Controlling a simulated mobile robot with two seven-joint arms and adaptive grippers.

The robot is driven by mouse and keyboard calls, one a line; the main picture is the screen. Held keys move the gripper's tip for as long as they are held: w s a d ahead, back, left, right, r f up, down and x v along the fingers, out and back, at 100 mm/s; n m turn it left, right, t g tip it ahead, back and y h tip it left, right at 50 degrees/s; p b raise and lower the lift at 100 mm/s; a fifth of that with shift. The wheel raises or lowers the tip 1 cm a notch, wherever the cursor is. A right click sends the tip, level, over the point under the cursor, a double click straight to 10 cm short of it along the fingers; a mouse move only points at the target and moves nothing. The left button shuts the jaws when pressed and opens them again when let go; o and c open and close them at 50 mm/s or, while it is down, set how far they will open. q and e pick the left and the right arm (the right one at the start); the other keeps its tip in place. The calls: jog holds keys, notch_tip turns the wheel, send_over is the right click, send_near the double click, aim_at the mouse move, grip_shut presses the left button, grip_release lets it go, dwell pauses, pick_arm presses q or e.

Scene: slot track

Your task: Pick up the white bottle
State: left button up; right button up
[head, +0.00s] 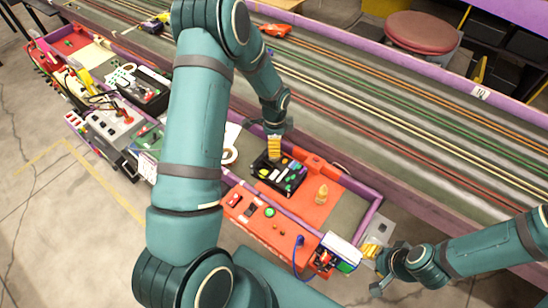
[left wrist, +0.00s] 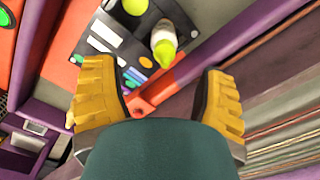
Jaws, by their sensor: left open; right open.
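In the left wrist view, a small white bottle (left wrist: 163,42) with a yellow-green part stands at the edge of a black panel (left wrist: 120,45). It is ahead of my left gripper (left wrist: 160,100), beyond the gap between the yellow fingers, and nothing touches it. The left gripper is open and empty. In the head view my left gripper (head: 274,148) hangs over the black panel (head: 262,175). My right gripper (head: 371,252) is open at the tray's right end.
A purple-edged tray (head: 372,212) holds the orange mat (head: 312,213) and panel. A red control strip (head: 262,226) runs along its front. The slot track (head: 400,130) lies behind. A white-topped item (head: 342,247) sits near my right gripper.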

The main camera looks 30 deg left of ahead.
pick_arm(q)
jog(key=shift+w+a+f+b, duration=0.15)
jog(key=shift+f+b, duration=0.15)
jog(key=shift+f, duration=1.35)
jog(key=shift+a+f+b, duration=0.1)
jog(key=shift+f+b, duration=0.2)
jog(key=shift+f, duration=1.35)
grip_shut()
